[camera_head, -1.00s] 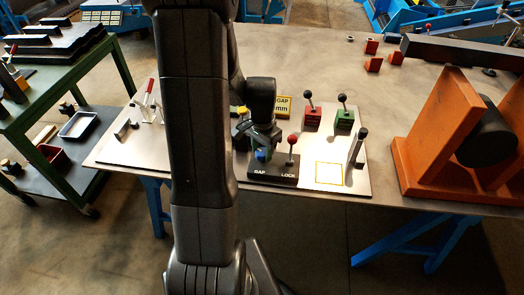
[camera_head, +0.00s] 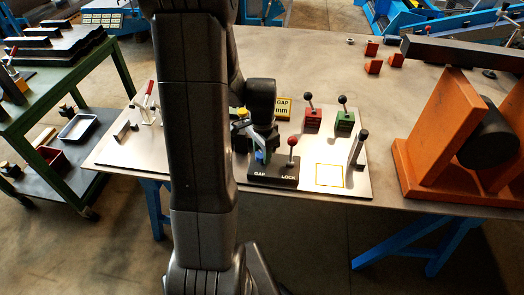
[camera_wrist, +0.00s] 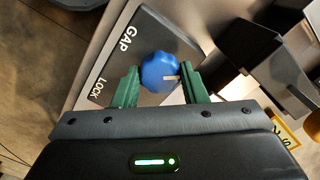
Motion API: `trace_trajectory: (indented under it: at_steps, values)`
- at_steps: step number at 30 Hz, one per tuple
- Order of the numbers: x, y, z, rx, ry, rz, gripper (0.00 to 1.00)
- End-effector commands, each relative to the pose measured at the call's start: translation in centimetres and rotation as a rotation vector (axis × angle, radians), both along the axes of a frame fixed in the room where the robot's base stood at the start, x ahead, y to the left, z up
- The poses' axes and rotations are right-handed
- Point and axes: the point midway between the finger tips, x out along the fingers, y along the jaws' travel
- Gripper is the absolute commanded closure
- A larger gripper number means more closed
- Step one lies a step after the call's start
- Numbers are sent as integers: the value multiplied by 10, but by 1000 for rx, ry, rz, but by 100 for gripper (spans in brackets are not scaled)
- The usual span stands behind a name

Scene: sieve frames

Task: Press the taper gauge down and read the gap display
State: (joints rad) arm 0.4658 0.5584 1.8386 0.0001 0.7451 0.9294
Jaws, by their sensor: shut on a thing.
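A black block (camera_head: 275,178) marked GAP and LOCK sits on the light panel; it also shows in the wrist view (camera_wrist: 128,72). A round blue knob (camera_wrist: 158,70) with a pale mark stands at its GAP end, and a little of it shows in the head view (camera_head: 261,157). My gripper (camera_head: 262,148) is over it, shut on the blue knob, with the green fingers on either side in the wrist view (camera_wrist: 160,80). A yellow-edged sign (camera_head: 284,108) reads GAP mm, partly hidden by my arm. No reading is legible.
A red-balled lever (camera_head: 292,150) stands close right of my gripper at LOCK. Red (camera_head: 312,118) and green (camera_head: 344,122) lever boxes stand behind. A dark upright handle (camera_head: 359,150) and an orange stand (camera_head: 450,140) are at right. The yellow-outlined square (camera_head: 329,175) is empty.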

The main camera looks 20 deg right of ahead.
Motion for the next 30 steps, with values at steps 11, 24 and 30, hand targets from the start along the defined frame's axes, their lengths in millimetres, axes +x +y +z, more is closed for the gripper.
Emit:
trace_trajectory:
  at_steps: [11,24,30]
  values:
    - [0,0,0,-1,-1,1,39]
    - [1,-1,58,-4,-8,1,39]
    - [1,-1,103,-3,-6,1,39]
